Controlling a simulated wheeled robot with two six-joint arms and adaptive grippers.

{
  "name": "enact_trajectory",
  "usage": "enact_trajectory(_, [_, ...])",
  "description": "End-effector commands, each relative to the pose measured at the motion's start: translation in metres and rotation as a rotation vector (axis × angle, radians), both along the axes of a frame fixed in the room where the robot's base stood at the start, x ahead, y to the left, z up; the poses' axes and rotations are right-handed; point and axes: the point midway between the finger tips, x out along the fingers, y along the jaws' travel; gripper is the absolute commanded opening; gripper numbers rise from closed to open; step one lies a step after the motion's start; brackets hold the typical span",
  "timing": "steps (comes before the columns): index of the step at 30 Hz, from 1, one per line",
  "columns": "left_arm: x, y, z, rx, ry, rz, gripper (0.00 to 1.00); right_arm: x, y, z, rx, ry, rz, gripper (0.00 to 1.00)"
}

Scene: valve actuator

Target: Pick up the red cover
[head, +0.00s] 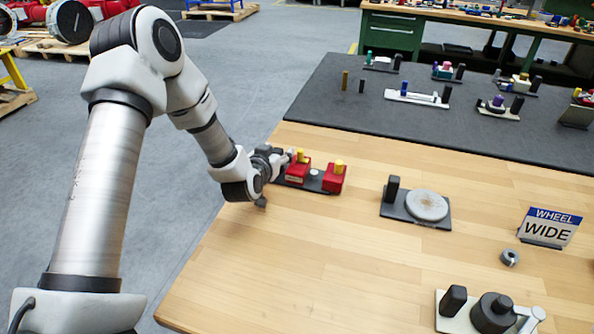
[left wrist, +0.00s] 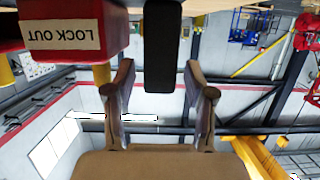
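Two red blocks with yellow posts stand on a dark plate (head: 314,186) at the table's left edge: a left red cover (head: 297,173) and a right red block (head: 334,180). A small round grey piece lies between them. In the left wrist view the near red cover (left wrist: 75,32) shows a white "LOCK OUT" label, upside down. My left gripper (head: 280,161) is beside the left red cover. In the left wrist view my left gripper (left wrist: 158,78) is open, with a black upright handle (left wrist: 163,45) between its fingers; contact is unclear. My right gripper is out of view.
A round grey disc (head: 427,205) on a dark plate stands to the right. A "WHEEL WIDE" sign (head: 549,227), a grey ring (head: 510,257) and another fixture (head: 492,312) are further right. A dark mat (head: 340,110) behind holds several fixtures. The table's front middle is clear.

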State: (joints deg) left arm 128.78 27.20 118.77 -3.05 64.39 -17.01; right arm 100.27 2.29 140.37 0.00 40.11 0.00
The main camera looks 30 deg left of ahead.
Motion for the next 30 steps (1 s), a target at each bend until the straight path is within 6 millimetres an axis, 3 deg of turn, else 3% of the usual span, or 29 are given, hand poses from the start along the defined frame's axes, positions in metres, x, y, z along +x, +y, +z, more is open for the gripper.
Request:
enact_trajectory(1, [0.0, 0.0, 0.0, 0.0, 0.0, 0.0, 0.3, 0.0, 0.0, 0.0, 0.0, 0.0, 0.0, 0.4])
enact_trajectory(3, [0.0, 0.0, 0.0, 0.0, 0.0, 0.0, 0.05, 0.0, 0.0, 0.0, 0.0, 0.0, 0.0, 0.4])
enact_trajectory(4, [0.0, 0.0, 0.0, 0.0, 0.0, 0.0, 0.0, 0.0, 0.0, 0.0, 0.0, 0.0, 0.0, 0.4])
enact_trajectory(17, [0.0, 0.0, 0.005, 0.0, 0.0, 0.0, 0.0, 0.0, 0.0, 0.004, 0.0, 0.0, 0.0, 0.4])
enact_trajectory(26, [0.0, 0.0, 0.046, 0.0, -0.003, 0.001, 0.0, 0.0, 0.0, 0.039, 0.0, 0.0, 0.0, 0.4])
enact_trajectory(27, [-0.004, -0.008, 0.037, 0.001, 0.001, -0.003, 0.0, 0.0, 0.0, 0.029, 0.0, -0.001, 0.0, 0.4])
enact_trajectory(30, [-0.016, -0.027, 0.037, 0.003, 0.002, -0.005, 0.0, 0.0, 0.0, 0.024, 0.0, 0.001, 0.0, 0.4])
